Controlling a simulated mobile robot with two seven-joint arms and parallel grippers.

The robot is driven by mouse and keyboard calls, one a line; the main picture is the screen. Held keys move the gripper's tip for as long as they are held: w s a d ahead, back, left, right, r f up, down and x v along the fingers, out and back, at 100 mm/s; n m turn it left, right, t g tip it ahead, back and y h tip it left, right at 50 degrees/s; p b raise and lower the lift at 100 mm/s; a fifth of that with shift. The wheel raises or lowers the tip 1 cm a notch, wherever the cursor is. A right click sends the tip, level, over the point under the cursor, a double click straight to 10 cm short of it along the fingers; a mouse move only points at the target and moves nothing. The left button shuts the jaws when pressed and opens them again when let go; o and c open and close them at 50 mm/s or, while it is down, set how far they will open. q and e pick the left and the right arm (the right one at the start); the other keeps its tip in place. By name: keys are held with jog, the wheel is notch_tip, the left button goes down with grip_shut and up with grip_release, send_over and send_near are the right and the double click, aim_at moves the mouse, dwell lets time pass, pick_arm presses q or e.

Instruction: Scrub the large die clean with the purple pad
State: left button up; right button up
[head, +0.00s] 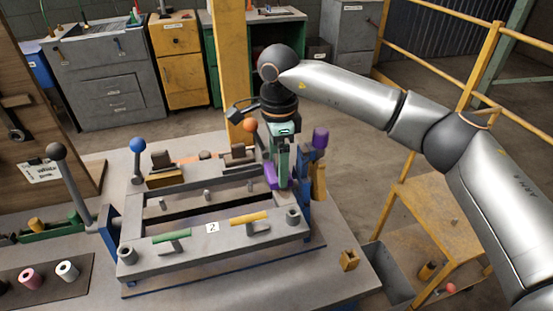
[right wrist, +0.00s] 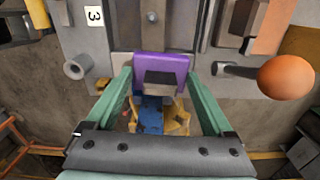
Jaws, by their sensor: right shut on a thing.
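The large die looks to be the grey rectangular frame (head: 140,262) on the table, with long open slots, a label 2 and green and yellow handles along its front. The purple pad (head: 270,175) is at the die's right end. In the right wrist view the pad (right wrist: 183,62) has a dark block grip and overlaps grey metal marked 3. My right gripper (head: 280,182) points down there; its green fingers (right wrist: 160,86) are shut on the pad's grip. I cannot tell whether the pad touches the die. My left gripper is not in view.
An orange ball knob (head: 250,125) stands close to the right gripper, and also shows in the right wrist view (right wrist: 287,77). A purple knob (head: 320,138) is just right of it. A blue-knobbed lever (head: 137,145) rises at the left. A small yellow-brown block (head: 349,260) lies at the table's right.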

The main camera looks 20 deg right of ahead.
aim_at(286, 200)
jog(key=shift+s+d+f+b, duration=0.1)
jog(key=shift+s+b, duration=0.2)
jog(key=shift+s, duration=0.6)
jog(key=shift+s+a+f+b, duration=0.15)
jog(key=shift+s+b, duration=0.15)
jog(key=shift+s, duration=0.65)
jog(key=shift+s+d+f+b, duration=0.15)
jog(key=shift+s+b, duration=0.15)
jog(key=shift+s, duration=0.6)
jog(key=shift+w, duration=2.2)
jog(key=shift+w+f+p, duration=0.1)
jog(key=shift+w+p, duration=0.65)
jog(key=shift+w, duration=1.05)
jog(key=shift+w+f, duration=0.15)
jog(key=shift+w, duration=0.2)
jog(key=shift+s, duration=0.9)
jog(key=shift+s+b, duration=0.4)
jog(key=shift+s, duration=1.65)
jog(key=shift+s+b, duration=0.45)
jog(key=shift+s, duration=0.95)
jog(key=shift+r, duration=0.2)
